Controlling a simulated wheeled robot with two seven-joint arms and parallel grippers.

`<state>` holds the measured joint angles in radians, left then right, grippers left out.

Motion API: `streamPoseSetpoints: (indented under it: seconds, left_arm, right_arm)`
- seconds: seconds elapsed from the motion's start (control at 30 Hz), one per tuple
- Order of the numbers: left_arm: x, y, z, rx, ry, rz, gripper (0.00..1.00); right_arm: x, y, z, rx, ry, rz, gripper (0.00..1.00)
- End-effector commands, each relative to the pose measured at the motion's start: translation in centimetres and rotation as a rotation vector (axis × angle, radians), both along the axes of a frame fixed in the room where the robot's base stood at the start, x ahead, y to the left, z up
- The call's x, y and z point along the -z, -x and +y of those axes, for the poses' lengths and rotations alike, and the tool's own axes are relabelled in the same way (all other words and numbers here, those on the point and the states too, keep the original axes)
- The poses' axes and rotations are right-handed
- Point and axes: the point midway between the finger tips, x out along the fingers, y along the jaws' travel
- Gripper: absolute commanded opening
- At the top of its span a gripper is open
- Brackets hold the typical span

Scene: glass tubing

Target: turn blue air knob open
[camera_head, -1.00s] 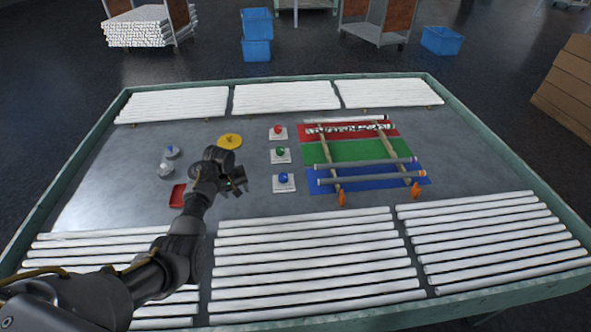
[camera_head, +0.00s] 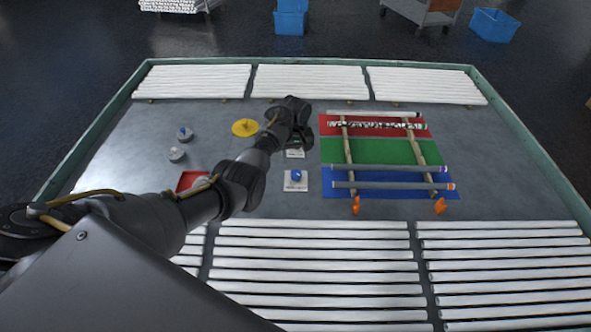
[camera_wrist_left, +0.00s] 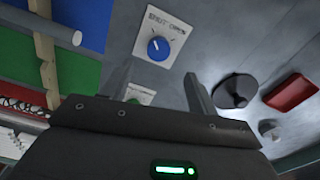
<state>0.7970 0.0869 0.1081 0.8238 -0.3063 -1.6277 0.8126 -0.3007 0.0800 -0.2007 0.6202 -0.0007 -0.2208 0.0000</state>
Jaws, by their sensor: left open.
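The blue air knob (camera_head: 296,175) sits on a white square plate (camera_head: 295,186) on the grey table, left of the blue mat. It also shows in the left wrist view (camera_wrist_left: 158,48), with a white pointer mark and the words "SHUT OPEN" on its plate (camera_wrist_left: 174,29). My left gripper (camera_head: 303,138) is open and empty above the green knob's plate (camera_head: 295,154), beyond the blue knob. In the left wrist view its two fingers (camera_wrist_left: 157,87) stand apart, clear of the blue knob. The red knob is hidden behind the gripper. My right gripper is not in view.
Red, green and blue mats (camera_head: 375,152) with wooden rails and glass tubes lie right of the knobs. A yellow disc (camera_head: 245,127), a red tray (camera_head: 190,181) and two small grey items lie left. White tubes line the table's front and back.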

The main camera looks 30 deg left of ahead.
Motion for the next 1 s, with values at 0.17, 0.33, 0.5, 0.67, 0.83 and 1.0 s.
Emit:
streamPoseSetpoints:
  seconds: [0.17, 0.33, 0.5, 0.67, 0.83, 1.0]
  left_arm:
    - [3.7, 0.1, 0.1, -0.002, -0.001, 0.005, 0.59]
    - [6.6, 0.1, 0.1, -0.002, 0.000, 0.001, 0.59]
    - [8.2, 0.0, 0.0, -0.001, 0.001, -0.001, 0.59]
    - [8.5, 0.0, 0.1, -0.001, -0.001, -0.001, 0.59]
    - [8.5, 0.0, 0.1, -0.002, 0.000, -0.001, 0.59]
    - [8.5, 0.0, 0.1, -0.002, 0.000, -0.001, 0.42]
  right_arm:
    - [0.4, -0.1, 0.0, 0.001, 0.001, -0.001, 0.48]
    - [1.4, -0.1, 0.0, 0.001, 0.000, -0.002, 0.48]
    - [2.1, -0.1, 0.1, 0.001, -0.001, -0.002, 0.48]
    - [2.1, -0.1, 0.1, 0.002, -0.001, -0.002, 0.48]
    - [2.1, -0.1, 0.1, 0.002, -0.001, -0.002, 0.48]
    - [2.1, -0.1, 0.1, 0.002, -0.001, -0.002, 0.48]
